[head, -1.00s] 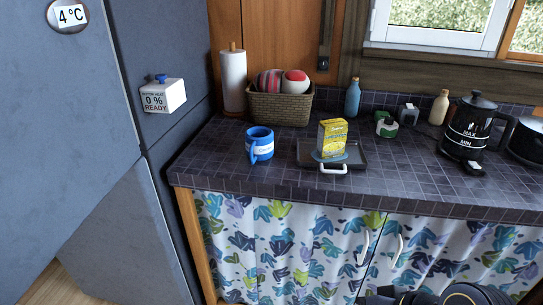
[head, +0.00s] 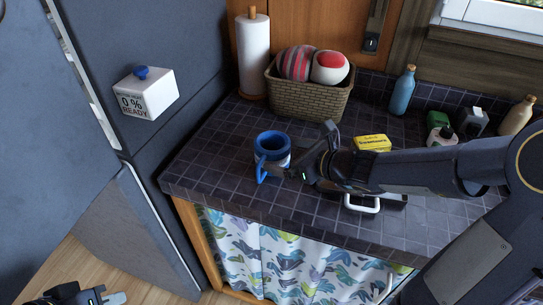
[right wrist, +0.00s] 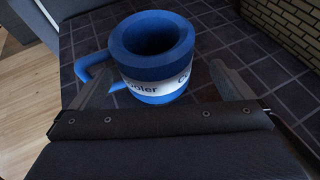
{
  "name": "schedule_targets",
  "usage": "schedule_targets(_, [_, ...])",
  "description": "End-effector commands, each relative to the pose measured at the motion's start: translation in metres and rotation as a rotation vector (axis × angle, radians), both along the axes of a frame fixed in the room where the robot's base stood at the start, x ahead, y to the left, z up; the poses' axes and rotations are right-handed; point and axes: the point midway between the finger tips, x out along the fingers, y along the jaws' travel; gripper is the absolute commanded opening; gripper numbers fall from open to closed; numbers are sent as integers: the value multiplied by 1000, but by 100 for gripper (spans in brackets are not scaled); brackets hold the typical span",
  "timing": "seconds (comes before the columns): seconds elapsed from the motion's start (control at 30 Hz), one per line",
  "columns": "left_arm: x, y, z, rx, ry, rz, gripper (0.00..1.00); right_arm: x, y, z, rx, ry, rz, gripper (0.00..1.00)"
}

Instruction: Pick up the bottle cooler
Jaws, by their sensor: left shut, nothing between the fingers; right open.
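The bottle cooler (head: 271,145) is a blue cup with a white label band and a side handle. It stands upright on the dark tiled counter. It also shows in the right wrist view (right wrist: 152,55), its label partly reading "Cooler" and its handle on the left. My right gripper (head: 306,153) is open at the cooler's right side. In the right wrist view its fingers lie either side of the cooler's lower part, the left one close to the handle; I cannot tell whether they touch it. My left gripper (head: 97,297) is shut and empty, low at the left, away from the counter.
A wicker basket (head: 305,98) with two balls and a paper towel roll (head: 253,60) stand behind the cooler. A yellow box (head: 373,143) and a tray with a white handle (head: 362,204) are partly hidden by my right arm. The fridge (head: 175,50) rises at the left.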

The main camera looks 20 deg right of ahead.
Motion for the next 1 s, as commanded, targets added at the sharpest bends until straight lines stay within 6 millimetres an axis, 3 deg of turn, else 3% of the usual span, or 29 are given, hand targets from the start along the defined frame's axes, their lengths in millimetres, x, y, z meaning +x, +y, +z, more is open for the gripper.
schedule_targets(0.33, [0,0,-11,0,0,0,0,33,29,-19,-2,-1,4,100])
schedule_targets(0.63, [0,0,-11,0,0,0,0,37,31,-19,-4,-2,3,100])
schedule_targets(1.0, [0,0,-11,0,0,0,0,36,31,-20,-4,-2,3,52])
